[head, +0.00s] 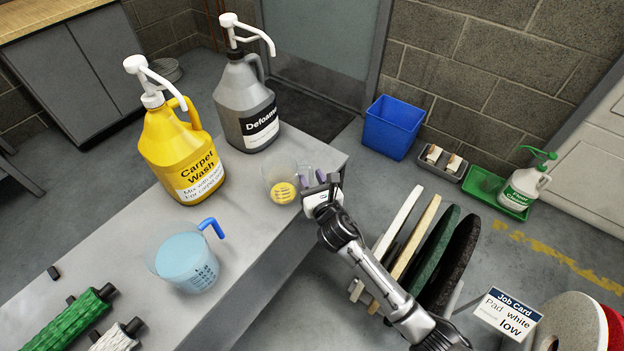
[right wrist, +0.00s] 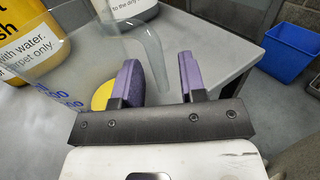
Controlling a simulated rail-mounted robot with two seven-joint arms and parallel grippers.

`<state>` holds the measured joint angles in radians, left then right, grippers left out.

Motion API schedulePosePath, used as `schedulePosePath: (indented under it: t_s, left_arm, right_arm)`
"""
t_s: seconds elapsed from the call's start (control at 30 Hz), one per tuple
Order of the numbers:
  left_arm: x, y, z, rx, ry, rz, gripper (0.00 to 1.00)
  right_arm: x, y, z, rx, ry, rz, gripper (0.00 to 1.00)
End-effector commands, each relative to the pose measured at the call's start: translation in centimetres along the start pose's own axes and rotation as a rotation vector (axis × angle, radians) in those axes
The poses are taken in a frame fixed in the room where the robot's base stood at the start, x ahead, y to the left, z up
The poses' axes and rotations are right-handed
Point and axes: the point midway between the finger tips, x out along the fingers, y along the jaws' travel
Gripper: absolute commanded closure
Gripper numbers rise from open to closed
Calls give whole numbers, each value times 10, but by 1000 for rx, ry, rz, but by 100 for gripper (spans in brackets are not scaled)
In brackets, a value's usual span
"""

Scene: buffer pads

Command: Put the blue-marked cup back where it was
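A clear cup (head: 291,171) stands at the right end of the grey bench (head: 240,235). In the right wrist view the cup (right wrist: 75,62) shows blue print and a clear curved handle. A yellow disc (head: 284,193) shows through its lower part; I cannot tell if it is inside or under the cup. My right gripper (head: 312,178) is at the cup's right side. Its purple fingers (right wrist: 158,64) are apart, with the handle seeming to pass between them, not visibly pinched. My left gripper is not in view.
A pitcher with blue liquid (head: 188,265) and a blue handle stands nearer on the bench. Yellow (head: 180,150) and grey (head: 246,108) pump jugs stand behind. Upright pads (head: 440,250) and a job card (head: 508,314) are at right. A blue bin (head: 390,128) is on the floor.

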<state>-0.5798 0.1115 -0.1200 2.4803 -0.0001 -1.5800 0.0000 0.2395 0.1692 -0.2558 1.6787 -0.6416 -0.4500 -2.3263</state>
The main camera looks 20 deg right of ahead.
Motion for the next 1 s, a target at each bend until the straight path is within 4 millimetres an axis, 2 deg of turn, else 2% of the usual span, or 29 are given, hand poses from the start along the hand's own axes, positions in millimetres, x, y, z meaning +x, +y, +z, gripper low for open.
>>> schedulePosePath:
  t_s: [0.17, 0.5, 0.7, 1.0]
  left_arm:
    - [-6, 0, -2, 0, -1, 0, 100]
    - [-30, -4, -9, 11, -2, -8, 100]
    - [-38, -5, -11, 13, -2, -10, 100]
    - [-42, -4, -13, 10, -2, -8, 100]
  right_arm:
    - [-8, 0, 5, -1, 1, 1, 62]
    - [-70, 0, 5, -1, 3, 0, 62]
    - [-100, 0, 4, 0, 1, 0, 62]
    - [-119, 0, 4, 1, -1, 1, 62]
